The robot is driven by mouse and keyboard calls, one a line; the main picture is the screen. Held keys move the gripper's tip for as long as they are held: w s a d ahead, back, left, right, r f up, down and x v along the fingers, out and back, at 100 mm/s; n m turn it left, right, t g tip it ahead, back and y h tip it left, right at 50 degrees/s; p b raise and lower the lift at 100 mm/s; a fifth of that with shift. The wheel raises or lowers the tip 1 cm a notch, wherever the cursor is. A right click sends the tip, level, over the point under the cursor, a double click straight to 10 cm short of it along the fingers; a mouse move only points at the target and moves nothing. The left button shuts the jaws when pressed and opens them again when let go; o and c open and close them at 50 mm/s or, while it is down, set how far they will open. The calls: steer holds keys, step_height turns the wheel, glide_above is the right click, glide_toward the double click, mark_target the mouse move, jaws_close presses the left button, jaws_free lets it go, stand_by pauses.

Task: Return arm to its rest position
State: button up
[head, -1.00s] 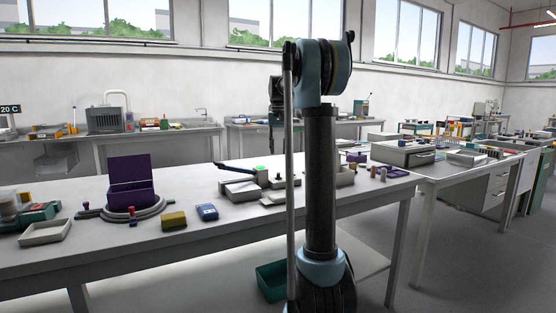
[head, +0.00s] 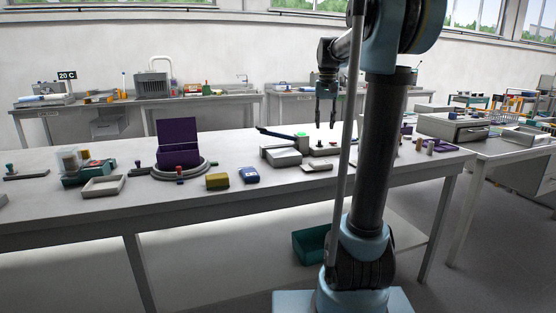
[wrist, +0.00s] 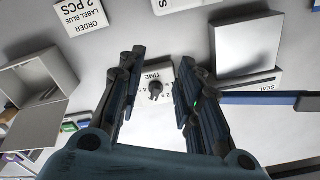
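My gripper (head: 326,122) hangs fingers-down above the work table (head: 120,225), right of the middle in the head view. My arm rises in front of it from the base. In the wrist view, the two dark fingers of my gripper (wrist: 160,60) stand well apart with nothing held. Below and between them lies a white box marked TIME with a dark knob (wrist: 155,89). The gripper looks to be above this box, not touching it.
A device with a blue lever (head: 280,134) stands beside the gripper.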

steer(key=s+f+n+t, duration=0.1)
steer(key=s+f, duration=1.2)
steer(key=s, duration=0.4)
steer(key=s+f+n, duration=0.1)
steer(key=s+f, duration=1.2)
steer(key=s, duration=0.3)
steer(key=shift+s+a+f+t, duration=0.25)
steer(key=shift+s+f+t, duration=0.15)
steer(key=shift+w+f, duration=0.2)
steer(key=shift+w, duration=0.25)
